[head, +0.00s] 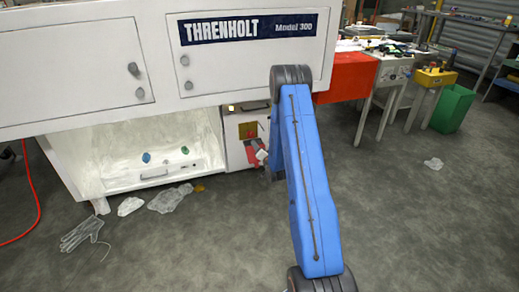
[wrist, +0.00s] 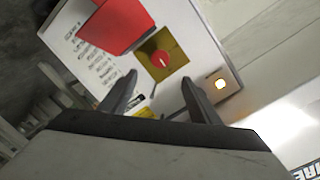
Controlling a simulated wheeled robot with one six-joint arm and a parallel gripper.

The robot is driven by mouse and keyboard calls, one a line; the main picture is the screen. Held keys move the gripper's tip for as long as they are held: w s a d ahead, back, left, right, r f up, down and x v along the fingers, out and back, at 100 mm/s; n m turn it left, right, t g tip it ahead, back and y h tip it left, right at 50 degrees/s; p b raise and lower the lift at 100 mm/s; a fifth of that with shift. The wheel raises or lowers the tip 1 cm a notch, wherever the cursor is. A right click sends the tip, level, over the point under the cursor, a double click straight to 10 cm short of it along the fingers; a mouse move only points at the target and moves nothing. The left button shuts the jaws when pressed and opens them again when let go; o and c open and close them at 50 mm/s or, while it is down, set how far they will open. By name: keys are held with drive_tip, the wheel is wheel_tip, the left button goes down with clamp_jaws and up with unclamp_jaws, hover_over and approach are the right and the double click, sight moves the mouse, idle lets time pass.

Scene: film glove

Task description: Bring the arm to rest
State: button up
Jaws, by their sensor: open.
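My gripper (wrist: 160,82) is open and empty in the wrist view, its two dark fingers apart in front of a white panel (wrist: 205,50). Between and beyond the fingertips is a yellow square plate (wrist: 178,75) with a round red knob (wrist: 160,59). A red plate or flap (wrist: 112,24) stands out beside it. Whether the fingers touch the panel cannot be told. In the head view my blue arm reaches toward the machine, and it hides most of my gripper.
The white Threnholt machine (head: 80,60) stands in front, with an open lower bay (head: 130,150). A glove (head: 82,233) and crumpled film (head: 170,199) lie on the floor. A red hose (head: 32,205) is at left. Benches and a green bin (head: 452,108) stand at right. The right floor is mostly clear.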

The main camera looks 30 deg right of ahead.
idle(0.4)
drive_tip(key=s+a+r+n+g+y, duration=0.1)
drive_tip(key=s+a+r+n+g, duration=0.1)
drive_tip(key=s+a+r, duration=0.5)
drive_tip(key=s+a+r+n+g, duration=0.15)
drive_tip(key=a+r, duration=0.25)
drive_tip(key=r, duration=0.7)
drive_tip(key=s+a+r+n+g+y, duration=0.1)
drive_tip(key=s+a+r+n+g, duration=0.1)
drive_tip(key=s+a+r, duration=0.5)
drive_tip(key=s+a+r+n+g, duration=0.15)
drive_tip(key=s+a+r, duration=0.3)
drive_tip(key=s, duration=0.45)
drive_tip(key=s+a+r+n+g, duration=0.15)
drive_tip(key=s+a+r, duration=0.3)
drive_tip(key=s, duration=0.45)
drive_tip(key=s+a+n+g+y, duration=0.1)
drive_tip(key=s+a, duration=0.1)
drive_tip(key=s, duration=0.9)
drive_tip(key=s+a+n+g, duration=0.2)
drive_tip(key=s, duration=0.9)
drive_tip(key=shift+s+a+y, duration=0.25)
drive_tip(key=shift+a+y, duration=0.15)
drive_tip(key=shift+r+n, duration=0.1)
drive_tip(key=shift+n, duration=0.15)
